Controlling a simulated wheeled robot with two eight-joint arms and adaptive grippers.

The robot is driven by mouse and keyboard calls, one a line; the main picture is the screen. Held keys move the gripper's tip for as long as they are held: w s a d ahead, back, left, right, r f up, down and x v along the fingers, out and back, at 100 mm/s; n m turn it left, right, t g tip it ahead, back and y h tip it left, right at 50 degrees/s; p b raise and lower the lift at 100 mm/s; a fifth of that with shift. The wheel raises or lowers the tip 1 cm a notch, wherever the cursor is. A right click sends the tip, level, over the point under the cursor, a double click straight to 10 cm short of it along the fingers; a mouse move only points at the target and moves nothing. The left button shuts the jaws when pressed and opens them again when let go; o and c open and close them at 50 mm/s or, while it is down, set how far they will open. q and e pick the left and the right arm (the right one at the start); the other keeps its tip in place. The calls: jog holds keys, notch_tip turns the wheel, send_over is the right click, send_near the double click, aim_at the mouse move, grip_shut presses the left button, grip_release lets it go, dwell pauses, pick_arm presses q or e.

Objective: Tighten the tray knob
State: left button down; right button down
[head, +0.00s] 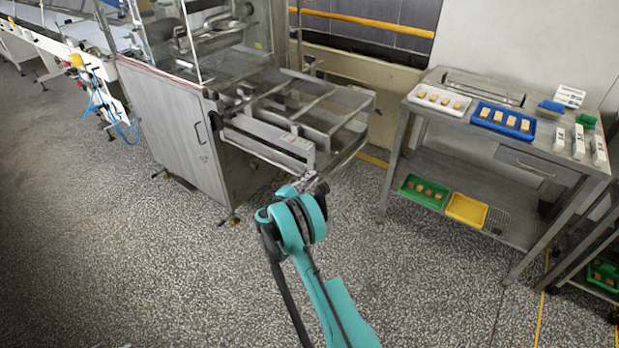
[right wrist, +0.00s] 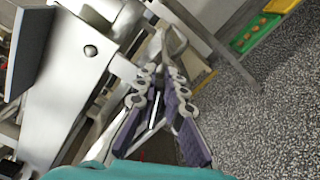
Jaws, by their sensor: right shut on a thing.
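My right gripper (head: 313,183) reaches up to the lower outer corner of the steel machine's outfeed end (head: 265,145). In the right wrist view, its two purple-padded fingers (right wrist: 163,72) converge and are shut on a metal part, which I take to be the tray knob (right wrist: 172,42). The knob is mostly hidden between and beyond the fingertips, and its turn cannot be seen. In the head view the gripper is small and I cannot make out the knob. My left gripper is not in view.
A steel table (head: 460,128) stands to the right, with a white tray (head: 440,99) and a blue tray (head: 503,122) of small pieces on top. Its lower shelf holds a green tray (head: 424,192) and a yellow tray (head: 466,209). The speckled floor around my arm is clear.

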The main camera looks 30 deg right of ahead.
jog(key=m, duration=0.1)
jog(key=f+m, duration=0.1)
jog(key=m, duration=0.2)
jog(key=shift+f+m, duration=0.25)
jog(key=shift+m, duration=0.15)
jog(key=shift+a, duration=0.1)
dwell(0.3)
jog(key=c, duration=1.7)
grip_release()
jog(key=shift+c, duration=0.2)
jog(key=shift+o, duration=0.7)
jog(key=shift+w, duration=0.15)
jog(key=v, duration=1.2)
